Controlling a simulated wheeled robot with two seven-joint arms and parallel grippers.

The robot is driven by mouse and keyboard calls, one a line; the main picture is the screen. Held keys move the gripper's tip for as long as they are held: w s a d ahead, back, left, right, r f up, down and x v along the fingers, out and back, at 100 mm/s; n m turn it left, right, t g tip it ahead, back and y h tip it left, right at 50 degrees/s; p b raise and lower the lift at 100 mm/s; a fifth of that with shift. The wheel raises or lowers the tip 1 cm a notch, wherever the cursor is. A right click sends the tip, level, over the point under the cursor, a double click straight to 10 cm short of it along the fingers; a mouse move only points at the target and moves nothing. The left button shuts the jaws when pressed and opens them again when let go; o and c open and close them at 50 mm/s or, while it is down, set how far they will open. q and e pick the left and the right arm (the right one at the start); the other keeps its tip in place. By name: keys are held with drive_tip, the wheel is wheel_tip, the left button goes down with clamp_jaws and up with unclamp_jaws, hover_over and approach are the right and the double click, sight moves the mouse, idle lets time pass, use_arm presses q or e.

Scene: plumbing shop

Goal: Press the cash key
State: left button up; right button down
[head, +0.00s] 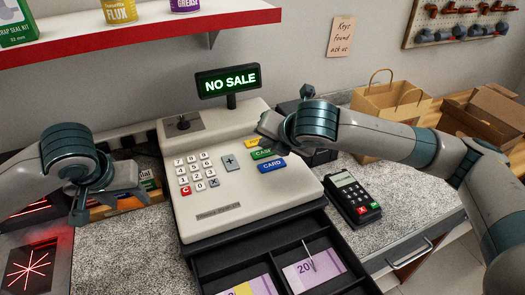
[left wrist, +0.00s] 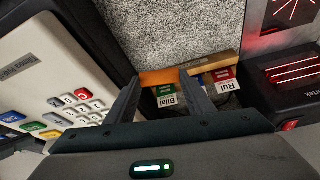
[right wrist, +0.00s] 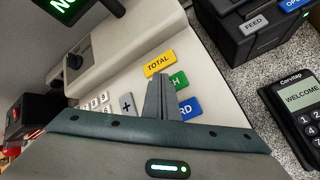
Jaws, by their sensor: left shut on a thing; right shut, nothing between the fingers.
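The green cash key (head: 262,153) is on the right side of the cream cash register (head: 240,195), between the yellow total key (head: 251,143) and the blue card key (head: 271,165). In the right wrist view the cash key (right wrist: 178,80) is partly hidden behind my fingers. My right gripper (head: 264,133) is shut and empty, its tips close to the cash key; I cannot tell whether they touch it. My left gripper (left wrist: 160,77) is left of the register, its fingers apart with an orange piece (left wrist: 163,76) between their tips. The display (head: 229,80) reads NO SALE.
The cash drawer (head: 338,249) is open, with purple notes inside. A card terminal (head: 352,195) stands right of the register. A box with name-labelled cards (left wrist: 225,74) is near my left gripper.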

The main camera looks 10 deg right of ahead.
use_arm(q)
drive_tip(key=shift+r+p, duration=3.4)
drive_tip(key=shift+r, duration=0.1)
drive_tip(key=shift+f, duration=0.1)
drive_tip(key=shift+s+d, duration=0.1)
